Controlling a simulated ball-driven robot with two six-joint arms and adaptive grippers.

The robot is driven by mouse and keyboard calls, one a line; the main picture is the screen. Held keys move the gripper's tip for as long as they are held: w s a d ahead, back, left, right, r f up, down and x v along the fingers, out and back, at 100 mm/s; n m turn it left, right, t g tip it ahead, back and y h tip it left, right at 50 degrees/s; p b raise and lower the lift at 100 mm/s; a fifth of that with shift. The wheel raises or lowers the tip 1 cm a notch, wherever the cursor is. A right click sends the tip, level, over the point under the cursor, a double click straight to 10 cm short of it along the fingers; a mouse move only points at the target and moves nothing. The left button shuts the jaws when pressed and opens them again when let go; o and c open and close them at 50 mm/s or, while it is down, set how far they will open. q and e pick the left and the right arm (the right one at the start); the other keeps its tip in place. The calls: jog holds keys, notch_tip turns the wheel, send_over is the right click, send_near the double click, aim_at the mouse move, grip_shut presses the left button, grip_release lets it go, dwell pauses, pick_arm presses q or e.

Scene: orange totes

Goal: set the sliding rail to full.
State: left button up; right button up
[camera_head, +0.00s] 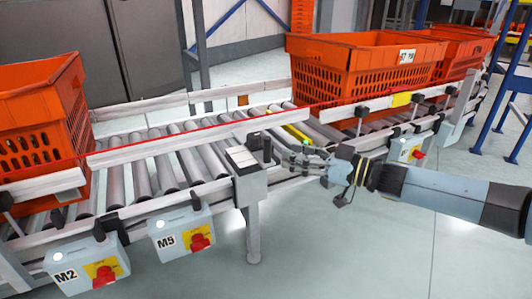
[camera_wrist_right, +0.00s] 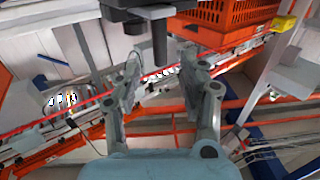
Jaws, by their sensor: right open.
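A small light-topped control box (camera_head: 247,165) stands on a post at the near side of the roller conveyor. A black upright handle (camera_head: 267,148) rises at its right end; I take this as the sliding rail's handle. My right gripper (camera_head: 290,156) reaches in from the right with its fingers pointing at the handle. In the right wrist view the open fingers (camera_wrist_right: 160,68) have the dark handle (camera_wrist_right: 159,42) in the gap between their tips, with no clear contact. Any scale markings are too small to read. My left gripper is not in view.
Orange totes stand on the conveyor at left (camera_head: 40,85) and right (camera_head: 350,75). White side rails (camera_head: 150,145) run along the rollers. Grey boxes with red knobs, M2 (camera_head: 88,262) and M5 (camera_head: 182,233), hang at the near side. The floor in front is clear.

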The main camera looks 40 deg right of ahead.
aim_at(267, 162)
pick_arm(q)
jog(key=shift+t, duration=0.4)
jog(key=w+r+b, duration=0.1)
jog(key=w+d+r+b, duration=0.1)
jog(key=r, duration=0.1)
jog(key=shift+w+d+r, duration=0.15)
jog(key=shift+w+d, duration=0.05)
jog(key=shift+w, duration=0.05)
pick_arm(e)
jog(key=x, duration=0.7)
jog(key=shift+w+a, duration=0.25)
jog(key=shift+w, duration=0.1)
grip_shut()
